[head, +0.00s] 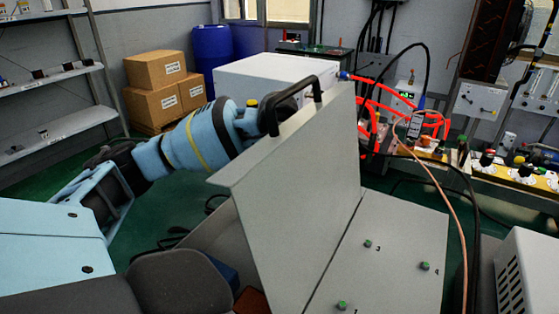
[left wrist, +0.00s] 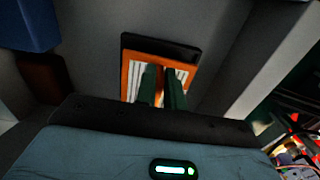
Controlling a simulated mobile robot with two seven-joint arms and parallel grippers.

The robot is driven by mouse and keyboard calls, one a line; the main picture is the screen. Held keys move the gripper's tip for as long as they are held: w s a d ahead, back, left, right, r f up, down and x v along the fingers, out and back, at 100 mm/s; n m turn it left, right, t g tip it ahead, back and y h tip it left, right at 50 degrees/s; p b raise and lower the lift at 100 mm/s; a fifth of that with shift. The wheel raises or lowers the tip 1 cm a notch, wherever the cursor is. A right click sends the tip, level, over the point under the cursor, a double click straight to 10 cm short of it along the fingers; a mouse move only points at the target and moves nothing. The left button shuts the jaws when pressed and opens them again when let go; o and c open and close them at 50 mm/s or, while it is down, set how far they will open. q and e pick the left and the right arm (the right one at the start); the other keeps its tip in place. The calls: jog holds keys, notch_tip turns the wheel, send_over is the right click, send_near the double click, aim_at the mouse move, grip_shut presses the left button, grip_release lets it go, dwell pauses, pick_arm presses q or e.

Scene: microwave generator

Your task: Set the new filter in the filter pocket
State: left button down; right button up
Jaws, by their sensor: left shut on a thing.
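The filter (left wrist: 138,76), with an orange frame and white pleats, shows in the left wrist view. My left gripper (left wrist: 163,88) is shut on it, with its dark green fingers across its middle. A black strip (left wrist: 158,45) runs along the filter's upper edge; I cannot tell whether it is the pocket's rim or whether the filter is seated. In the head view my left arm reaches behind the raised grey lid (head: 300,180), which hides the gripper, the filter and the pocket. My right gripper is in neither view.
The lid has a black handle (head: 297,100) on top, close to my left arm. A blue part (left wrist: 35,22) and a brown part (left wrist: 43,78) sit near the filter. Grey walls surround it. Right of the lid is a flat panel (head: 395,265) with green knobs.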

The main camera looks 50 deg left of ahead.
pick_arm(q)
notch_tip(320, 180, down, 2)
jog(key=shift+f, duration=0.2)
jog(key=shift+f, duration=0.1)
jog(key=c, duration=1.5)
grip_release()
notch_tip(320, 180, up, 12)
jog(key=shift+f+p, duration=0.15)
jog(key=shift+p, duration=1.05)
jog(key=shift+r, duration=0.3)
